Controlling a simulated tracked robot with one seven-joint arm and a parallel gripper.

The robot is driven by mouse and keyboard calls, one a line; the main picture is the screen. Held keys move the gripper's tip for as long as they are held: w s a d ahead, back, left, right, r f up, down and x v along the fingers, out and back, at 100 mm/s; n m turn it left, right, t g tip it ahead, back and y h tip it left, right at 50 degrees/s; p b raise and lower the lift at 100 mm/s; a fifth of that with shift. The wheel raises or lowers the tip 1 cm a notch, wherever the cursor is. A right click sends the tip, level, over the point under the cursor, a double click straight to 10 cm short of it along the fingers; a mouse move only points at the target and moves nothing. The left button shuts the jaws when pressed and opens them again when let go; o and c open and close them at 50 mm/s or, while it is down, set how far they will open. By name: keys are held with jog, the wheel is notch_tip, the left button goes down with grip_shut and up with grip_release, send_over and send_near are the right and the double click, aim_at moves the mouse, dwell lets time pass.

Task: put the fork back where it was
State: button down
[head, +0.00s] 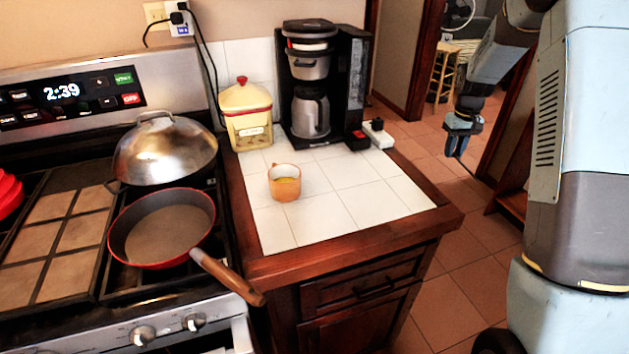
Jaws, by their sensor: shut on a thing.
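My gripper (456,150) hangs fingers down over the tiled floor, to the right of the counter and apart from it. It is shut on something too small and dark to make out. No fork can be clearly seen on the counter, on the stove or in the gripper.
A coffee maker (318,85) and a cream canister (246,118) stand at the counter's back. A red pan (160,230) sits on the stove, its handle reaching toward the counter. A domed lid (165,150) is behind it. The counter's front right is clear. A stool (444,75) stands beyond.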

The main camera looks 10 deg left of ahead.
jog(key=shift+w, duration=0.2)
jog(key=shift+a, duration=0.5)
jog(key=s+a+n, duration=0.1)
jog(key=a, duration=0.2)
jog(key=s+a+r+n, duration=0.1)
jog(key=a, duration=0.2)
jog(key=s+a+n, duration=0.2)
jog(key=a, duration=0.2)
jog(key=shift+r, duration=0.15)
jog(key=s+a+n, duration=0.1)
jog(key=s+a, duration=0.1)
jog(key=a, duration=0.1)
jog(key=s+a+n, duration=0.2)
jog(key=a, duration=0.1)
jog(key=s+a+r+n, duration=0.1)
jog(key=s+a, duration=0.1)
jog(key=a, duration=0.2)
jog(key=shift+s+r+n, duration=0.1)
jog(key=shift+s+n, duration=0.3)
jog(key=s+a+r+n, duration=0.2)
jog(key=s+a+n, duration=0.5)
jog(key=s+a, duration=0.4)
jog(key=n, duration=0.5)
send_near(316, 227)
jog(key=shift+f, duration=2.85)
jog(key=shift+f, duration=0.65)
